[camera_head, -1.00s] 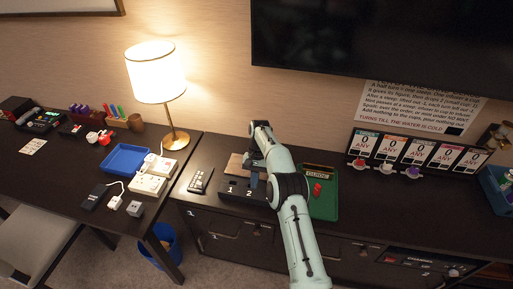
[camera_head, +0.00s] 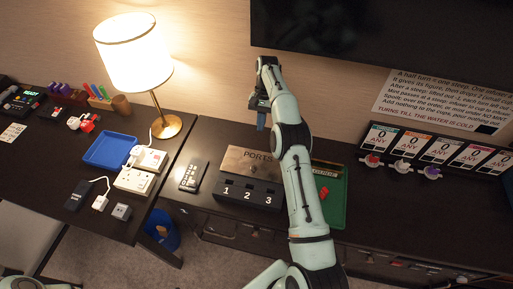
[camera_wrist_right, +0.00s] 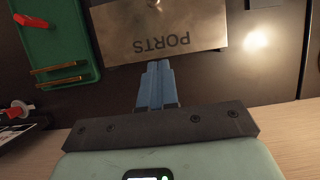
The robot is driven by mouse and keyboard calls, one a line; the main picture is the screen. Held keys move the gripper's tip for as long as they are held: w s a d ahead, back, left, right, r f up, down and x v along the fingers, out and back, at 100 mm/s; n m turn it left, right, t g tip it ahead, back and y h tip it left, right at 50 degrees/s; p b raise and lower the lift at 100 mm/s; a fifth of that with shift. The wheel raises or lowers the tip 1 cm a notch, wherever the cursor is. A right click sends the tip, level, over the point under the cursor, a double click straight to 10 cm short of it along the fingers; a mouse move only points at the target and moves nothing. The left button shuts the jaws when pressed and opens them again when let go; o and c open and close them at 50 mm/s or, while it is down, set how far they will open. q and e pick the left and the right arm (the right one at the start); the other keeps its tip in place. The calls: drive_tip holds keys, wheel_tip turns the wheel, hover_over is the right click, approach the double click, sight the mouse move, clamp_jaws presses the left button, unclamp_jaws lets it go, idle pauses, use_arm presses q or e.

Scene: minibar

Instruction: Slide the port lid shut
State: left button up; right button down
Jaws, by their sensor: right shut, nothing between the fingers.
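The port lid (camera_head: 246,161) is a flat brownish metal plate marked PORTS. It lies on the dresser top behind the dark port block (camera_head: 247,192), whose front is numbered 1, 2 and 3. Dark openings show on the block's top. In the right wrist view the lid (camera_wrist_right: 199,24) appears upside down, with a small round knob at the picture's top edge. My right gripper (camera_head: 261,124) is on the wall side of the lid, shut and empty. Its blue fingertips (camera_wrist_right: 157,66) overlap the lid's wall-side edge in the wrist view; I cannot tell whether they touch. My left gripper is not in view.
A green tray (camera_head: 338,213) with red pieces lies right of the block. A dark remote (camera_head: 193,176) lies to its left, and a lit lamp (camera_head: 135,55) stands farther left. The wall rises close behind my right gripper.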

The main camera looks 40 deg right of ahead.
drive_tip(key=f, duration=0.1)
approach(256, 164)
drive_tip(key=f, duration=0.2)
drive_tip(key=shift+w+d+f+b, duration=0.15)
drive_tip(key=shift+d+f+b, duration=0.05)
drive_tip(key=shift+f+b, duration=0.15)
drive_tip(key=shift+s+a+f+b, duration=0.3)
drive_tip(key=shift+a+f, duration=0.1)
drive_tip(key=shift+f, duration=0.2)
drive_tip(key=shift+s+a+r+b, duration=0.15)
drive_tip(key=shift+s+a+b, duration=0.1)
drive_tip(key=shift+s+a, duration=0.3)
drive_tip(key=shift+s+a+r+b, duration=0.15)
drive_tip(key=shift+s+a+b, duration=0.1)
drive_tip(key=shift+s+a, duration=0.3)
drive_tip(key=shift+a, duration=0.1)
drive_tip(key=shift+w, duration=0.2)
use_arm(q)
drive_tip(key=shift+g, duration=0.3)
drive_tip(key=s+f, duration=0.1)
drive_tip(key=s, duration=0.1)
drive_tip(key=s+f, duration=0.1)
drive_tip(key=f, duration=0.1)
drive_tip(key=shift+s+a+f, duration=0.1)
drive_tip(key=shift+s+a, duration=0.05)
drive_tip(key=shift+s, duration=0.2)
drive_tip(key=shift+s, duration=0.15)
use_arm(e)
drive_tip(key=shift+s+a, duration=0.1)
drive_tip(key=shift+s, duration=0.05)
